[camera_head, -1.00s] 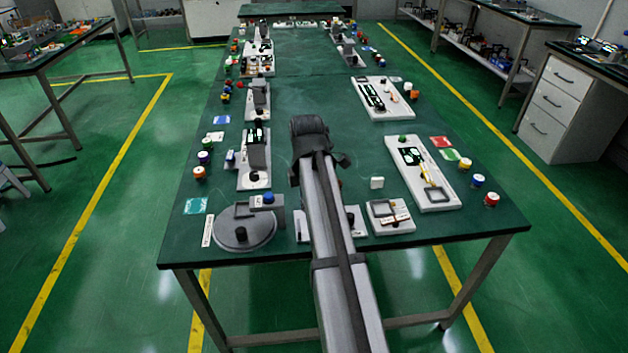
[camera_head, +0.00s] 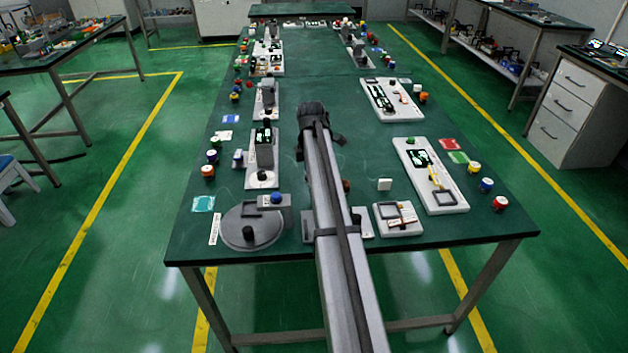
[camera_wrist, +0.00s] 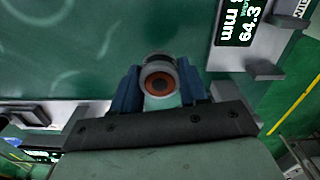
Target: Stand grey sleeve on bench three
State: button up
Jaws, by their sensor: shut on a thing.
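In the wrist view, my gripper (camera_wrist: 160,88) is shut on a round piece with a pale grey rim and an orange-brown centre, which looks like the grey sleeve (camera_wrist: 156,65). It is seen nearly end-on between the blue-grey fingers, above the green table top. In the head view, my gripper sits behind the dark wrist end of my arm over the middle of the long green table (camera_head: 340,90); its fingers and the sleeve are hidden there. I cannot tell which station is bench three.
Stations with dark displays line both sides: a left one (camera_head: 262,178), a right one (camera_head: 447,205) and several farther back. A round grey plate (camera_head: 235,236) stands front left. Coloured caps lie along the edges. The wrist view shows a display (camera_wrist: 240,22) close at upper right.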

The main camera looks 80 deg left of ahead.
jog(key=shift+f, duration=2.8)
jog(key=shift+f, duration=0.1)
jog(key=o, duration=1.1)
notch_tip(320, 180, up, 12)
jog(key=shift+r, duration=0.15)
